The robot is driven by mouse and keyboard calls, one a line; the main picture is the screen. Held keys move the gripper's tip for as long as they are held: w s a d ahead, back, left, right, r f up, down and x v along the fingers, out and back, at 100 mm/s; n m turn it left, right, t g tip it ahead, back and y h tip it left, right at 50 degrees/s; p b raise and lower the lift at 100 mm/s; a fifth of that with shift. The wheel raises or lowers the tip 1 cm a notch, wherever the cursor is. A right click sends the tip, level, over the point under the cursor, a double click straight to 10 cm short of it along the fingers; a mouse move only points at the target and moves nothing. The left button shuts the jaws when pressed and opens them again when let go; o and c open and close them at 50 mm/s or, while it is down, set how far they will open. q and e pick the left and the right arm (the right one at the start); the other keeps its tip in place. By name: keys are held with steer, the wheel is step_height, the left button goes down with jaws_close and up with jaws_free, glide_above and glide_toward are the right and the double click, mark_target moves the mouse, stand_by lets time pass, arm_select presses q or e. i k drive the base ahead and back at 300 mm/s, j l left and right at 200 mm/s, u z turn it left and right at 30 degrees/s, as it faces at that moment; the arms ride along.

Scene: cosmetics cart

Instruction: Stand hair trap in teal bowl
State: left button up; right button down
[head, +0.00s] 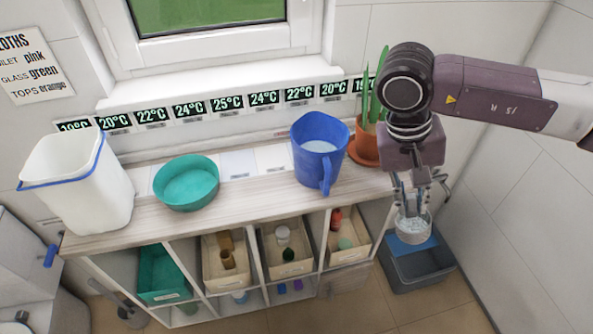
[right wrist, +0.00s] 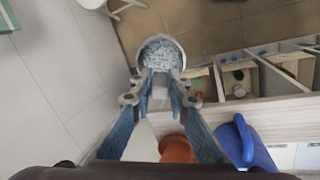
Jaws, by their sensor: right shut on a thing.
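The hair trap (head: 412,229) is a small, pale grey cup with whitish mottled stuff inside. My right gripper (head: 409,203) is shut on it and holds it upright in the air, off the right end of the counter. In the right wrist view the hair trap (right wrist: 163,52) sits at the fingertips (right wrist: 161,88), its open top showing. The teal bowl (head: 187,183) stands on the left part of the counter, looks empty, and is well apart from the gripper. My left gripper is not in view.
A blue jug (head: 319,155) and a potted plant (head: 366,142) stand on the counter (head: 225,203) between bowl and gripper. A white bin (head: 78,190) stands left of the bowl. A grey bin (head: 415,268) is on the floor below the hair trap. Open shelves hold trays.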

mark_target(190, 189)
steer(key=u, duration=1.3)
steer(key=l+u, duration=0.35)
steer(key=l, duration=0.15)
steer(key=l+u, duration=0.35)
steer(key=l, duration=0.15)
steer(key=l+u, duration=0.3)
steer(key=l, duration=0.2)
